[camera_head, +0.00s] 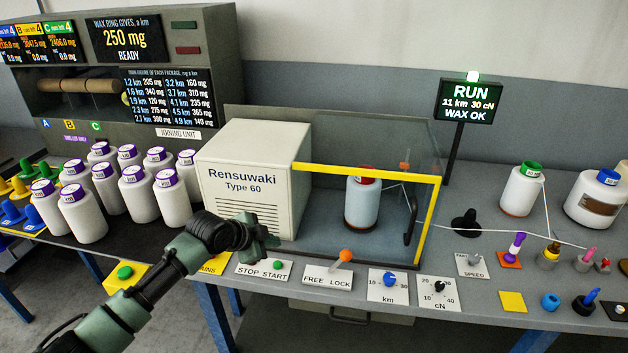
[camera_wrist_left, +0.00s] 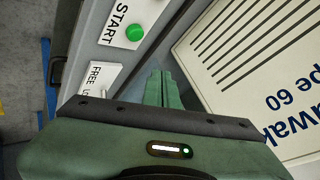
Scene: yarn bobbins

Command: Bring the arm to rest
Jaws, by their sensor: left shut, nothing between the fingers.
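My left arm comes in from the lower left. Its green gripper (camera_head: 262,236) is in front of the cream Rensuwaki Type 60 machine (camera_head: 250,180), above the front panels. In the left wrist view the gripper's fingers (camera_wrist_left: 160,88) are together with nothing between them. The green START button (camera_wrist_left: 136,33) and the FREE LOCK panel (camera_wrist_left: 98,80) show close by there, apart from the fingers. In the head view the START STOP panel (camera_head: 264,271) lies just below the gripper. My right gripper is not in view.
A clear guard with a yellow frame (camera_head: 370,173) encloses a white bobbin with a red top (camera_head: 362,200). An orange-knobbed lever (camera_head: 343,258) stands right of my gripper. Several purple-topped bobbins (camera_head: 138,193) stand at left. A sign reading RUN (camera_head: 470,100) stands behind.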

